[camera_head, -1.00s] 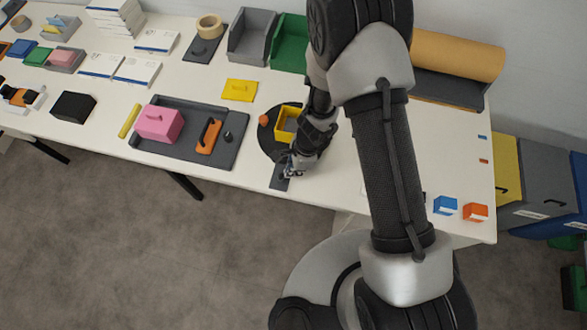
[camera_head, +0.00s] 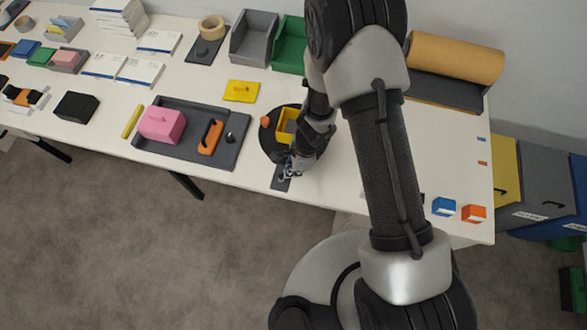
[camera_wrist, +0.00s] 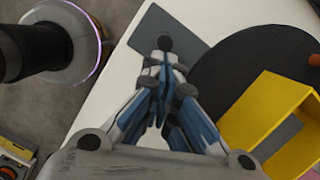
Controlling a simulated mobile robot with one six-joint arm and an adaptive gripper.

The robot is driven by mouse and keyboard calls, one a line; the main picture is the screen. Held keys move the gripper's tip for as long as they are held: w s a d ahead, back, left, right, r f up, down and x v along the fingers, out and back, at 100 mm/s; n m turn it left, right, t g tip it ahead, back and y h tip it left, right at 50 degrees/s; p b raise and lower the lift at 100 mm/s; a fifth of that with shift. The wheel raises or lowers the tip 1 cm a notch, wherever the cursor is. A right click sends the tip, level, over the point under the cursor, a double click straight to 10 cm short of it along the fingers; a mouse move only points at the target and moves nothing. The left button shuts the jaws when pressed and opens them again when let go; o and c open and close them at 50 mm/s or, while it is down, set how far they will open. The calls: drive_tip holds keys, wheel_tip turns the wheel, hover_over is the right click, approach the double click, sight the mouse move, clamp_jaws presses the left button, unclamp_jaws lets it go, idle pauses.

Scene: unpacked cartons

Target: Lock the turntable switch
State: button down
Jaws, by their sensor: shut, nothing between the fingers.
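The black turntable (camera_head: 267,140) is a round disc near the table's front edge, partly hidden by my arm. It also shows in the wrist view (camera_wrist: 224,72). A dark grey plate (camera_head: 280,185), apparently the switch's base, lies in front of it at the table edge. The plate also shows in the wrist view (camera_wrist: 190,22). My gripper (camera_head: 289,173) is low over this plate. In the wrist view, its fingers (camera_wrist: 165,62) are shut and empty. A dark round knob (camera_wrist: 165,43) shows at the fingertips; I cannot tell whether they touch it.
A yellow open box (camera_wrist: 262,118) and an orange piece (camera_head: 266,121) are on the turntable. Left of it, a grey tray (camera_head: 226,158) holds a pink box (camera_head: 160,124) and an orange handle (camera_head: 210,137). The table right of my arm is mostly clear.

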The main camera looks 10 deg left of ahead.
drive_tip(key=shift+a+r, duration=0.15)
drive_tip(key=shift+a, duration=0.15)
drive_tip(key=shift+r+p, duration=0.1)
drive_tip(key=shift+p, duration=0.2)
drive_tip(key=shift+r+p, duration=0.6)
drive_tip(key=shift+r, duration=0.15)
